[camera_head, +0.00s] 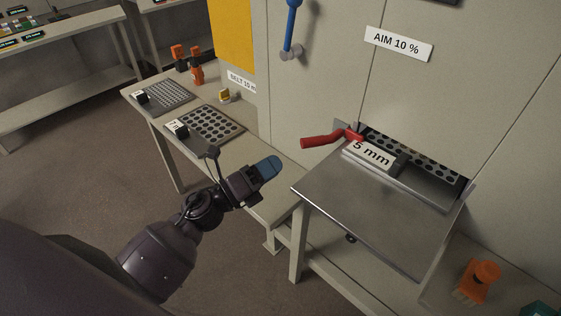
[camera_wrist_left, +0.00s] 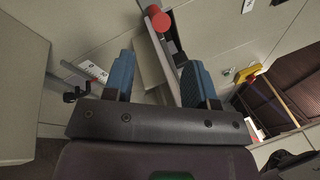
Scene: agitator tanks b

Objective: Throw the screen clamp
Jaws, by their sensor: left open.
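The screen clamp is a red-handled lever (camera_head: 322,140), pivoted at the wall beside the slot of the machine and pointing left. A perforated screen (camera_head: 437,187) labelled "5 mm" sits in that slot, above a sloping metal tray (camera_head: 370,205). My left gripper (camera_head: 268,167) is open and empty, below and left of the red handle and apart from it. In the left wrist view a red round end (camera_wrist_left: 160,20), seemingly the clamp handle, shows ahead between the two blue fingertips (camera_wrist_left: 158,75). My right gripper is not in view.
A side table (camera_head: 255,160) at left holds two perforated screens (camera_head: 210,125) with black grips and a small yellow part (camera_head: 224,96). Orange fittings (camera_head: 196,72) stand at its back. A blue lever (camera_head: 291,28) hangs on the wall. An orange-handled brush (camera_head: 478,280) lies low right.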

